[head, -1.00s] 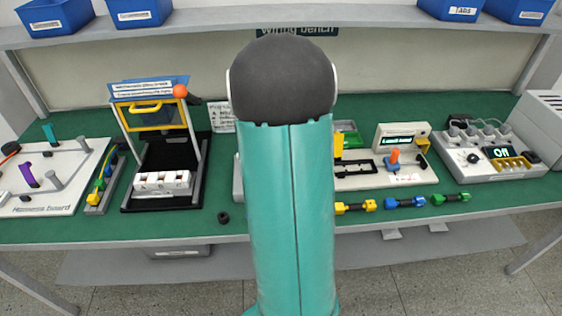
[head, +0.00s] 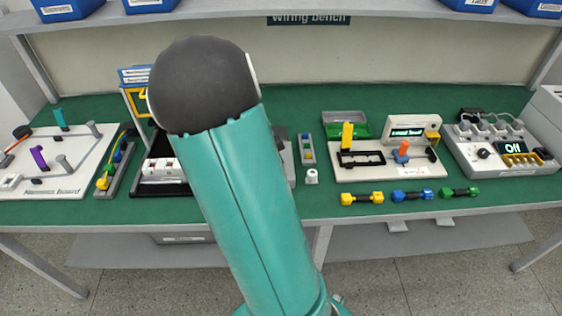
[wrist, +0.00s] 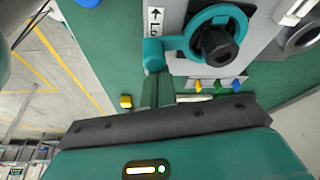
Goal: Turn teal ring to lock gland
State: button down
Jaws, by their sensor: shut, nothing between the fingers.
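The teal ring (wrist: 190,38) shows in the wrist view around a black gland nut (wrist: 217,46), on a light grey housing. A teal lever tab (wrist: 153,56) sticks out from the ring's left side, beneath a label with an arrow and partly cut-off text. My gripper (wrist: 158,90) is shut and empty, its narrow dark fingers just below the tab. I cannot tell whether they touch it. In the head view my arm hides the ring and gripper.
A grey round port (wrist: 302,38) lies right of the ring. In the head view, the harness board (head: 60,160) is at left. Yellow (head: 362,198), blue (head: 412,195) and green (head: 459,192) connectors lie along the front right. A small white cylinder (head: 312,177) stands right of my arm.

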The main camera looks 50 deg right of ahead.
jog(key=shift+w+a+m, duration=0.15)
jog(key=shift+a+m, duration=0.05)
jog(key=shift+m, duration=0.1)
jog(key=shift+a, duration=0.2)
jog(key=shift+w+a, duration=0.25)
jog(key=s+d, duration=0.2)
jog(key=d, duration=0.1)
jog(key=shift+s+d, duration=0.15)
jog(key=shift+s, duration=0.25)
jog(key=v, duration=1)
jog(key=shift+w, duration=0.2)
